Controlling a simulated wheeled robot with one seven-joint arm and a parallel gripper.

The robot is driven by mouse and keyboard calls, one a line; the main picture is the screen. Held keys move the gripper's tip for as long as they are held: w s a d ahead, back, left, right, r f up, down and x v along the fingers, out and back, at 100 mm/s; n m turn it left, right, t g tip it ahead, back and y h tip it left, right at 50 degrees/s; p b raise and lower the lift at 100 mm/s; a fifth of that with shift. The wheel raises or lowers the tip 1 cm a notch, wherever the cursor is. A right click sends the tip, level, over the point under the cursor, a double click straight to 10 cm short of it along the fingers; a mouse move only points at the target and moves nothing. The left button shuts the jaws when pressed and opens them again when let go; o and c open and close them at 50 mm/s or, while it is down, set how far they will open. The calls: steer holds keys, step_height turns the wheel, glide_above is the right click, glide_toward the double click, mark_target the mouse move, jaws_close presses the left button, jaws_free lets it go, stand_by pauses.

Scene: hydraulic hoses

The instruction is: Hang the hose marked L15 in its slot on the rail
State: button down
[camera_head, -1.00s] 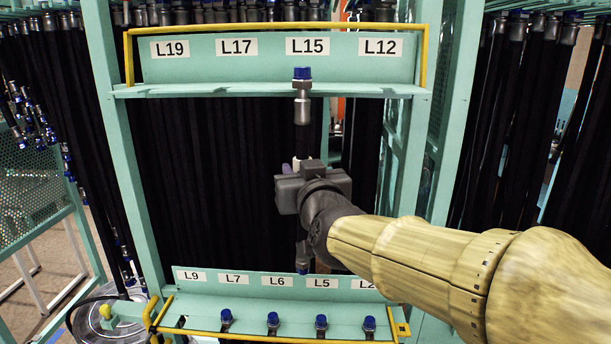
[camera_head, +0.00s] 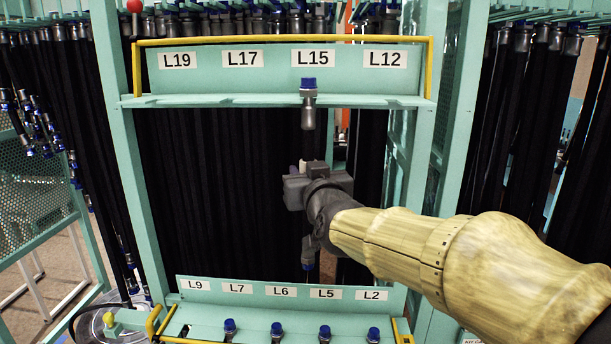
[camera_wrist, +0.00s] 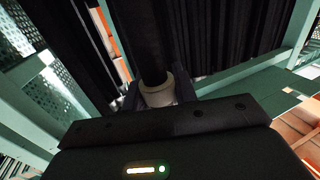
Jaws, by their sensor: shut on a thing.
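The hose (camera_head: 308,118) is black with a metal fitting and a blue cap at its top. Its top fitting stands upright at the upper rail (camera_head: 225,101), below the L15 label (camera_head: 313,57). The blue cap is above the rail's edge and the fitting's lower part is below it. I cannot tell whether it is seated in the slot. My gripper (camera_head: 308,178) is shut on the hose below the fitting, hiding part of it. In the wrist view the hose (camera_wrist: 147,45) rises from a pale collar (camera_wrist: 158,93) between the jaws.
A lower rail (camera_head: 265,316) holds several blue-capped hoses under labels L9, L7, L6, L5 and L2. Yellow bars (camera_head: 285,39) frame the upper rail. Many black hoses hang behind (camera_head: 220,190) and at both sides. No other hose stands at the upper rail.

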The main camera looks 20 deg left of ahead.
steer(key=shift+w+a+f+b, duration=0.1)
steer(key=shift+w+f+b, duration=0.15)
steer(key=shift+w, duration=0.35)
stand_by(0.3)
steer(key=c, duration=1.1)
jaws_free()
steer(key=shift+o, duration=0.3)
